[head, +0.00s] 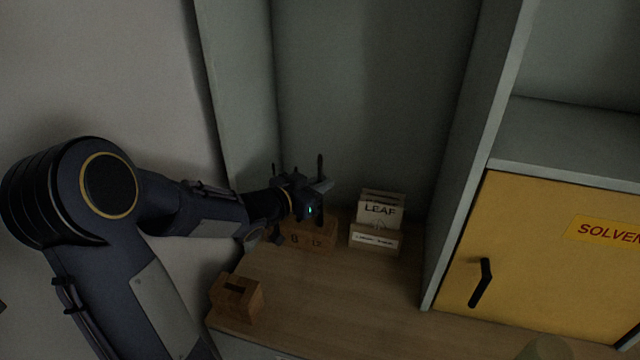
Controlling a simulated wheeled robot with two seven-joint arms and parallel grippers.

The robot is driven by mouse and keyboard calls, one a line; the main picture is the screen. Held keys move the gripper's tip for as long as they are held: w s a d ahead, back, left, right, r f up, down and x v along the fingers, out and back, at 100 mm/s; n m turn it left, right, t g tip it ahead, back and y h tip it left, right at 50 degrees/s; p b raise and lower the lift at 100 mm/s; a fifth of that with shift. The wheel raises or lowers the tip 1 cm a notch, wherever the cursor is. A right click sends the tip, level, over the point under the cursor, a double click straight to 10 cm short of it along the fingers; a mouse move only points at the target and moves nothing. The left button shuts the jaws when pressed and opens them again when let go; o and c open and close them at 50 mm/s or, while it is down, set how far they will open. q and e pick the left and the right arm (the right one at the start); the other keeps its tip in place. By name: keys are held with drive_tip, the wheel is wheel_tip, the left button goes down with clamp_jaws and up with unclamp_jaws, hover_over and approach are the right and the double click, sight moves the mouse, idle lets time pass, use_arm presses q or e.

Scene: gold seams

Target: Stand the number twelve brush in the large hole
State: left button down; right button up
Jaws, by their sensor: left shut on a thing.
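A wooden block (312,237) with dark numbers on its front, which look like 8 and 12, stands at the back left of the wooden worktop. My left gripper (312,203) is just above and in front of this block, and hides its top and holes. The gripper is shut on a slim dark upright thing (320,166), seemingly the brush. Its number cannot be read, and its lower end is hidden, so I cannot tell whether it is in a hole. My right gripper is not in view.
A holder with a LEAF card (380,210) stands right of the block. A wooden box with a dark opening (237,297) sits at the worktop's front left. A yellow SOLVENT-type cabinet door (540,260) is at right. The worktop's middle (330,295) is clear.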

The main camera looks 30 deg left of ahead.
use_arm(q)
drive_tip(key=shift+f, duration=0.2)
drive_tip(key=shift+f+b, duration=1.3)
drive_tip(key=shift+f, duration=0.15)
drive_tip(key=shift+f+b, duration=0.3)
drive_tip(key=shift+b, duration=0.1)
drive_tip(key=c, duration=1.4)
unclamp_jaws()
drive_tip(key=shift+c, duration=0.2)
drive_tip(key=shift+r, duration=0.1)
